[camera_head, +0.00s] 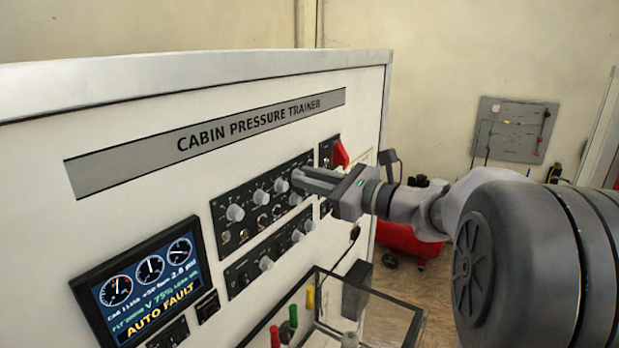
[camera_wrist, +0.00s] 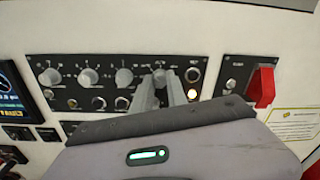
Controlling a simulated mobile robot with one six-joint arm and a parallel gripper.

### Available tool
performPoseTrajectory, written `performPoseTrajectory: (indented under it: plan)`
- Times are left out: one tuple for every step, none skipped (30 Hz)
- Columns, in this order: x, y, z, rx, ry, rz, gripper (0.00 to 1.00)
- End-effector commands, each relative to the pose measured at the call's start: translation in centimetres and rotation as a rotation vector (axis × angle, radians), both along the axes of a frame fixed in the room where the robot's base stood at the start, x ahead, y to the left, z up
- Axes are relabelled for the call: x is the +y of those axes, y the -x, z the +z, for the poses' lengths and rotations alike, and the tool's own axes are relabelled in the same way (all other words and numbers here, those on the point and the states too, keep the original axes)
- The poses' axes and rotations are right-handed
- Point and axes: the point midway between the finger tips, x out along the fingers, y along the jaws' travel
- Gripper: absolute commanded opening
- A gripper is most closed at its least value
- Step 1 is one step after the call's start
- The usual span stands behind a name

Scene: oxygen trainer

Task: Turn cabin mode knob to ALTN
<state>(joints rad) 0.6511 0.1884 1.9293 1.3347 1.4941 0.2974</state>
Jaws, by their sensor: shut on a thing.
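The black upper knob panel (camera_head: 222,212) is on the white trainer front, with a row of pale grey knobs. My gripper (camera_head: 298,181) reaches in from the right to the right end of this row. In the wrist view its two grey fingers (camera_wrist: 159,90) are shut on the rightmost large knob (camera_wrist: 158,74), which is mostly hidden between them. The markings around this knob are too small to read, so its setting cannot be told. The neighbouring knob (camera_wrist: 124,76) is free, just left of the fingers.
A display (camera_head: 145,285) at lower left reads AUTO FAULT. A red guarded switch (camera_wrist: 262,86) juts out farther right. A second knob panel (camera_head: 238,278) and a clear-walled box (camera_head: 395,318) lie below.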

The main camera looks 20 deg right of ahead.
Motion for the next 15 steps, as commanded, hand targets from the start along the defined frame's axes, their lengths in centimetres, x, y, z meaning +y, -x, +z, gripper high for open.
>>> performPoseTrajectory:
  plan:
    - [-0.01, 0.0, 0.13, 0.009, -0.012, 0.0, 0.0]
    - [-0.01, 0.0, 0.16, 0.016, -0.022, -0.001, 0.0]
    - [-0.01, 0.0, 0.2, 0.027, -0.038, 0.0, 0.0]
    - [-0.01, 0.0, 0.24, 0.035, -0.051, 0.0, 0.0]
    - [-0.01, 0.0, 0.28, 0.045, -0.066, 0.0, 0.0]
    - [-0.03, 0.0, 0.34, 0.06, -0.088, 0.0, 0.0]
    - [-0.02, 0.0, 0.38, 0.073, -0.107, 0.0, 0.0]
    - [-0.02, -0.01, 0.4, 0.086, -0.126, 0.0, 0.0]
    - [-0.03, -0.02, 0.42, 0.105, -0.155, 0.0, 0.0]
    - [-0.02, -0.02, 0.43, 0.12, -0.176, 0.0, 0.0]
    - [-0.03, -0.01, 0.45, 0.135, -0.2, 0.0, 0.0]
    - [-0.03, -0.01, 0.51, 0.154, -0.229, 0.0, 0.0]
    - [-0.03, -0.01, 0.54, 0.17, -0.252, 0.001, 0.0]
    - [-0.04, -0.01, 0.56, 0.184, -0.275, 0.001, 0.0]
    - [-0.04, -0.03, 0.54, 0.205, -0.306, 0.0, 0.0]
